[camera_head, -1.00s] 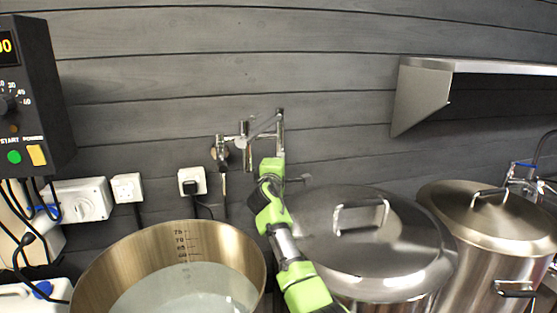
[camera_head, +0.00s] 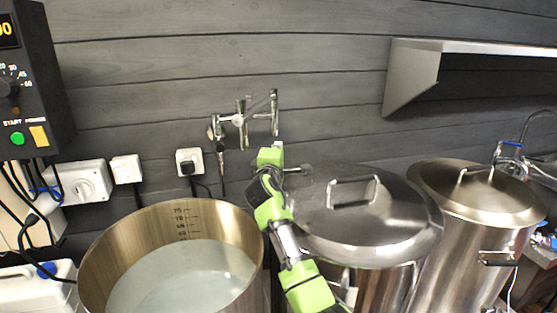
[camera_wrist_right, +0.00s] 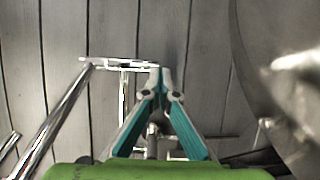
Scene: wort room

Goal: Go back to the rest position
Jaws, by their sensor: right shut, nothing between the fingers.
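My right arm (camera_head: 285,245), green and grey, rises from the bottom of the head view between the open kettle and the lidded pot. Its green wrist end (camera_head: 270,157) is just below the chrome wall tap (camera_head: 243,122). In the right wrist view, the teal fingers of my right gripper (camera_wrist_right: 161,72) meet at their tips with nothing between them. They point toward the grey plank wall, and chrome pipes (camera_wrist_right: 62,115) show to their left. My left gripper is in neither view.
The open kettle (camera_head: 98,262) holds pale liquid, left of my arm. A lidded steel pot (camera_head: 335,225) stands close on the right, with another pot (camera_head: 470,205) beyond. A wall shelf (camera_head: 470,47) hangs upper right. A control box (camera_head: 35,90) and sockets (camera_head: 125,169) are left.

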